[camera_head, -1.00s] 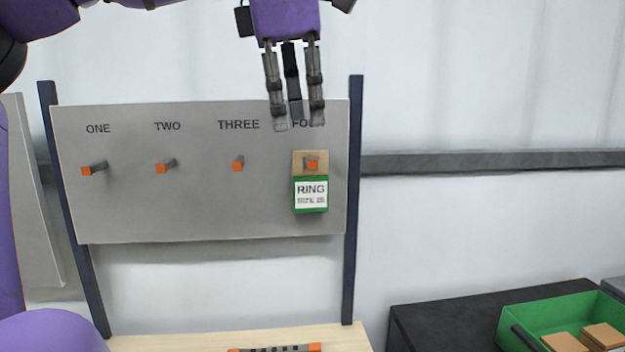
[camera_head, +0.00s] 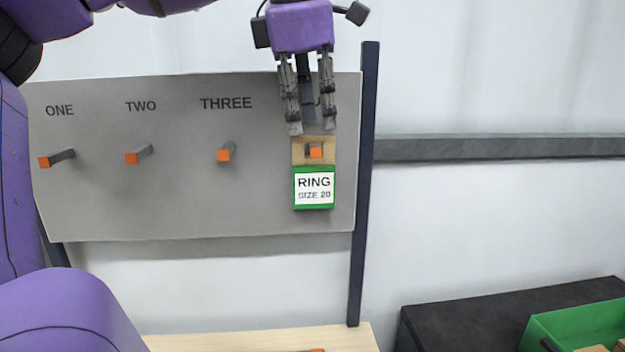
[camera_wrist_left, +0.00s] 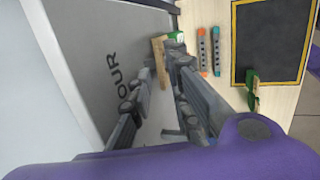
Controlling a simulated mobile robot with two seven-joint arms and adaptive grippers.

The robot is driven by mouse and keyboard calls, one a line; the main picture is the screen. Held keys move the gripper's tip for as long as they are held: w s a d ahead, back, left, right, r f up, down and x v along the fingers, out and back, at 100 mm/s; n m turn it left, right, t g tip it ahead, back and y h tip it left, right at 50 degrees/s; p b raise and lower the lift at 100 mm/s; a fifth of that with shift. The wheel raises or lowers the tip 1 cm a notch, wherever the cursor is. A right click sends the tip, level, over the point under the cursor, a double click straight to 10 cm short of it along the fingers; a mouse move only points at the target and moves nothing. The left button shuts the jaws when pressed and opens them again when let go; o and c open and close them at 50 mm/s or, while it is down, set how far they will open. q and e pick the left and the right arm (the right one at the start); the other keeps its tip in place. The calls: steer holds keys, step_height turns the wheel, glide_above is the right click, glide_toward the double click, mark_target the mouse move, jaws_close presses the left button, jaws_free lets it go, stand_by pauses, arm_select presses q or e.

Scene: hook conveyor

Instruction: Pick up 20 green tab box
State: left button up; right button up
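The green tab box (camera_head: 314,190) hangs on the rightmost hook (camera_head: 315,151) of the grey board. Its white label reads RING SIZE 20, and its tan tab (camera_head: 299,151) is around the hook. My left gripper (camera_head: 309,128) points down just above the tab, with its fingers apart and nothing between them. In the left wrist view the open fingers (camera_wrist_left: 160,100) reach toward the tan tab (camera_wrist_left: 159,48), and a bit of green shows beyond it. My right gripper is not in view.
The grey board (camera_head: 180,200) has empty orange-tipped hooks under ONE, TWO and THREE. Dark posts flank it. A light wooden table (camera_head: 260,340) lies below. At lower right a green bin (camera_head: 575,325) stands on a black surface (camera_head: 470,310).

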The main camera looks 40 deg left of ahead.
mark_target(313, 171)
arm_select(q)
steer(key=shift+x, duration=1.4)
steer(key=shift+r, duration=0.1)
jaws_close()
steer(key=shift+r, duration=0.1)
